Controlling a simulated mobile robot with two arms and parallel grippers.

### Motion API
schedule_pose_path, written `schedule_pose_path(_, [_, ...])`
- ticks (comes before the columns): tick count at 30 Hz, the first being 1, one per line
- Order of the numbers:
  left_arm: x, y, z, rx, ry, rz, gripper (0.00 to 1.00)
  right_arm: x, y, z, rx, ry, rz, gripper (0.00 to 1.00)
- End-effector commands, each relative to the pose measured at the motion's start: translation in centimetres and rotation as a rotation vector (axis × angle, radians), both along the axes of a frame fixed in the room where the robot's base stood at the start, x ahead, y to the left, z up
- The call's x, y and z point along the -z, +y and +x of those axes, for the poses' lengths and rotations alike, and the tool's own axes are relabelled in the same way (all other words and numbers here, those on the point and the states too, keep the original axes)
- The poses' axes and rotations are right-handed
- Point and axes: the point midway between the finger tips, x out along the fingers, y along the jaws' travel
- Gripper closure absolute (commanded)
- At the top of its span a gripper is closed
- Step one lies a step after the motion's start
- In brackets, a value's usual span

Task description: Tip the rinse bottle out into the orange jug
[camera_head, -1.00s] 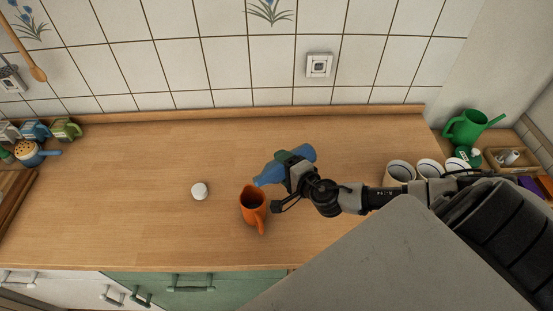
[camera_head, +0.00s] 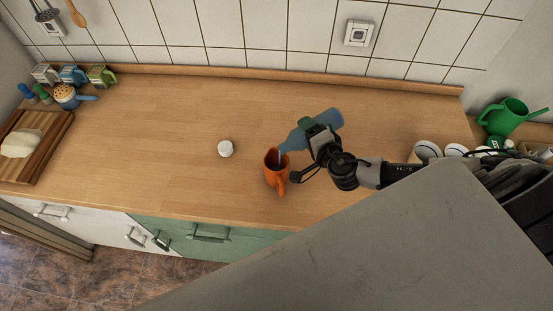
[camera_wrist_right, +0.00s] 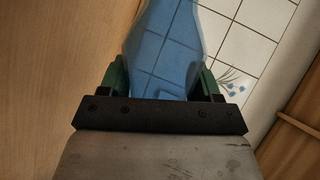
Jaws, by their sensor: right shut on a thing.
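The rinse bottle (camera_head: 327,119) is blue and see-through. My right gripper (camera_head: 314,133) is shut on it and holds it tilted, with its neck pointing down and left at the mouth of the orange jug. The orange jug (camera_head: 274,175) stands upright on the counter, its handle toward the front. A pale streak shows between the bottle's neck and the jug's opening. In the right wrist view the bottle (camera_wrist_right: 165,50) sits between the green finger pads. My left gripper is not in view.
A small white round object (camera_head: 225,148) lies on the wooden counter (camera_head: 170,130) left of the jug. White cups (camera_head: 428,150) and a green watering can (camera_head: 505,116) stand at the right. A cutting board (camera_head: 50,150) lies far left.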

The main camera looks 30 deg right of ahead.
Motion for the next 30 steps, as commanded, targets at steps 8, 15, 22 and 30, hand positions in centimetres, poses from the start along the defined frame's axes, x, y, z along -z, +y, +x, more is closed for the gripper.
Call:
schedule_pose_path(8, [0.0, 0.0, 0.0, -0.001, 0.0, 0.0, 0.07, -1.3, 0.7, 0.3, -0.006, -0.014, -0.111, 0.63])
schedule_pose_path(15, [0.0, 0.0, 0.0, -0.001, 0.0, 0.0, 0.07, -1.4, 0.4, 0.0, 0.001, -0.011, -0.161, 0.63])
schedule_pose_path(22, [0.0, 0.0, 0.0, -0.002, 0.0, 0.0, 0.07, -1.4, 0.4, -0.1, 0.001, -0.009, -0.163, 0.63])
schedule_pose_path(30, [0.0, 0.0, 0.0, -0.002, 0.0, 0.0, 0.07, -1.7, 0.8, 0.1, -0.002, -0.014, -0.174, 0.63])
